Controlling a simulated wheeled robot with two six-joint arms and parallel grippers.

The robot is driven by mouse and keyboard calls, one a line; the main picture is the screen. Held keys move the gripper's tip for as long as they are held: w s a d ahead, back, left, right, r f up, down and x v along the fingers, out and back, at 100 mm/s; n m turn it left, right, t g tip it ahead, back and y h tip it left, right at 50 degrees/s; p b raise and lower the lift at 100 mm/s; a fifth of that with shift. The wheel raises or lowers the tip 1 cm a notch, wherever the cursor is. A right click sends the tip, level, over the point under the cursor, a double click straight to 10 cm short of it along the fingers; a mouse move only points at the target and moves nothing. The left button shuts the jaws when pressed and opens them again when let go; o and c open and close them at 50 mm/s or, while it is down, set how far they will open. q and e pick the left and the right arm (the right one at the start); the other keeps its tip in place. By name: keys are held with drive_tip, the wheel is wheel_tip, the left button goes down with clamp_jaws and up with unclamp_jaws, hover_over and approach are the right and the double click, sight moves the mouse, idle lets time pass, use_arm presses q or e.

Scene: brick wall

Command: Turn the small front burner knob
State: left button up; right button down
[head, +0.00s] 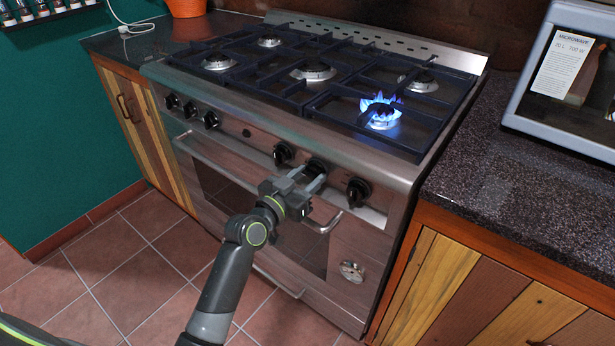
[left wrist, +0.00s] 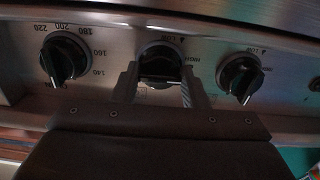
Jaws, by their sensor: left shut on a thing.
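The stove (head: 340,130) has a row of black knobs along its front panel. My left gripper (head: 306,176) is at the middle knob (head: 317,166) of the right-hand group of three. In the left wrist view the gripper's two fingers (left wrist: 159,88) are shut on either side of this knob (left wrist: 160,62), whose grip bar lies about level. Marks for high and a flame symbol show beside it. A lit burner (head: 383,112) with blue flames is at the front right of the hob. My right gripper is out of view.
A knob with temperature numbers (left wrist: 64,58) and another burner knob (left wrist: 240,78) flank the held one. An oven handle bar (head: 240,172) runs below the panel. A microwave (head: 567,80) stands on the right counter (head: 520,165). Tiled floor (head: 130,260) is clear.

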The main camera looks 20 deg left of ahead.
use_arm(q)
drive_tip(key=shift+n, duration=0.5)
drive_tip(key=n+p, duration=0.2)
drive_tip(key=n, duration=0.1)
drive_tip(key=shift+r, duration=0.1)
drive_tip(key=n+p, duration=0.1)
drive_tip(key=n, duration=0.2)
drive_tip(key=shift+n, duration=0.4)
drive_tip(key=n+p, duration=0.2)
drive_tip(key=n, duration=0.2)
drive_tip(key=shift+n+p, duration=0.35)
drive_tip(key=shift+n, duration=0.75)
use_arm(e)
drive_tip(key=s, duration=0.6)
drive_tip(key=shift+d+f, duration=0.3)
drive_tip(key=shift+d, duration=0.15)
use_arm(q)
drive_tip(key=shift+n, duration=0.3)
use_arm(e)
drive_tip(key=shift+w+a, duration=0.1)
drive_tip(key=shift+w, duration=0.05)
